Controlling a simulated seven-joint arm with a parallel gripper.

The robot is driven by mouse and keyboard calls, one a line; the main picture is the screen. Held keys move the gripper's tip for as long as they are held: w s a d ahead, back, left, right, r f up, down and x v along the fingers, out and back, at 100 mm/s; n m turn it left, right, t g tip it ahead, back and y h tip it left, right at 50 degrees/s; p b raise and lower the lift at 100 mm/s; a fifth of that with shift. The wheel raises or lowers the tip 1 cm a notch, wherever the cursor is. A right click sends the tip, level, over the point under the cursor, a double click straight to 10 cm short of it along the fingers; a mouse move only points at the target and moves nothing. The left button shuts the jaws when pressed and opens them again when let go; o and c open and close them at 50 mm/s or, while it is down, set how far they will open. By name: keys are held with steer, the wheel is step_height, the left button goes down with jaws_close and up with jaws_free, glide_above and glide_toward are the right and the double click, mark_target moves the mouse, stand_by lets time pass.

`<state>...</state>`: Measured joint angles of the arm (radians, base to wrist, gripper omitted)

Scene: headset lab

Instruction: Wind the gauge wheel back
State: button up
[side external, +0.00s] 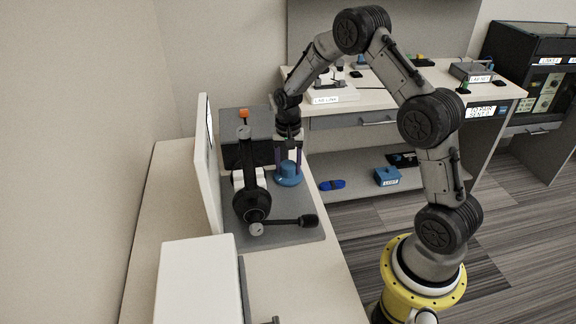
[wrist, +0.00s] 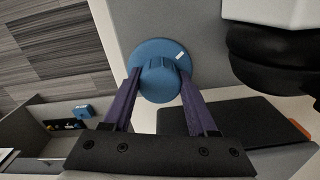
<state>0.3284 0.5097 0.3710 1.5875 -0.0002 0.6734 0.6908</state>
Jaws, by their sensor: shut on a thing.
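The gauge wheel is a blue round knob (side external: 288,174) on the right edge of a grey board (side external: 313,235), beside a black headset on a stand. In the wrist view the blue wheel (wrist: 160,58) shows a wide disc with a raised ribbed hub and a small white mark at its upper right. My gripper (side external: 288,160) points down over the wheel. In the wrist view the purple fingers of my gripper (wrist: 159,80) stand on either side of the hub and are shut on it. The fingertips' contact faces are partly hidden.
The black headset (side external: 252,200) stands just left of the wheel, with a black-ended lever (side external: 307,221) in front. A white upright panel (side external: 207,165) is left of it, and a white box (side external: 198,280) is nearer. A dark block with an orange top (side external: 244,114) stands behind.

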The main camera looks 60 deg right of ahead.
mark_target(289, 164)
steer(key=n, duration=1.4)
steer(key=shift+d, duration=0.1)
stand_by(0.3)
steer(key=o, duration=1.4)
steer(key=shift+c, duration=0.2)
step_height(289, 164, up, 14)
